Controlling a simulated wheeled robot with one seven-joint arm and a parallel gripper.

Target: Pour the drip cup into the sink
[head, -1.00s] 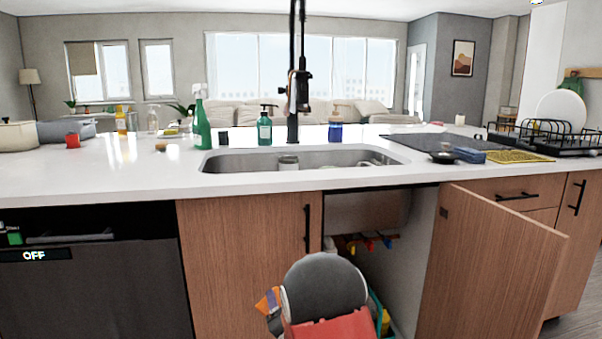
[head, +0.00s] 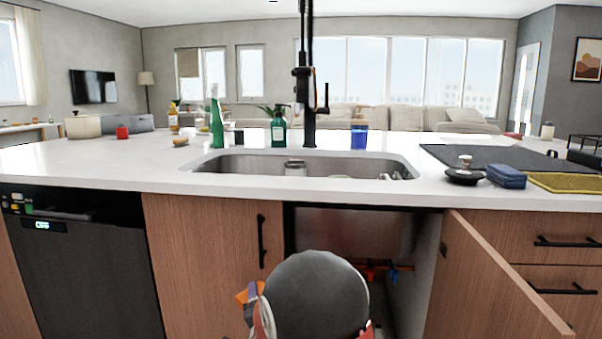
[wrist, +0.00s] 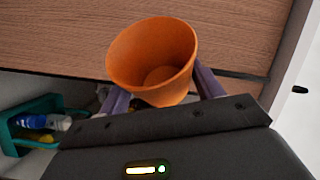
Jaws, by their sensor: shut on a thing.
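The orange drip cup (wrist: 150,58) is in my gripper (wrist: 162,92) in the wrist view. The purple fingers are shut on its sides, and its open mouth faces the camera, showing no clear contents. In the head view, a small orange part of the cup (head: 243,295) shows left of my dark arm link, which hides most of the gripper. The cup is low in front of the cabinet, below the counter edge. The steel sink (head: 232,163) is set into the white counter above and behind it.
A cabinet door (head: 490,275) stands open at right, below the sink. A black faucet (head: 308,110) rises behind the sink. A grey cup-like object (head: 295,167) is in the sink. A green bottle (head: 217,123) and soap dispenser (head: 278,130) stand behind it. A teal caddy (wrist: 30,130) sits inside the cabinet.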

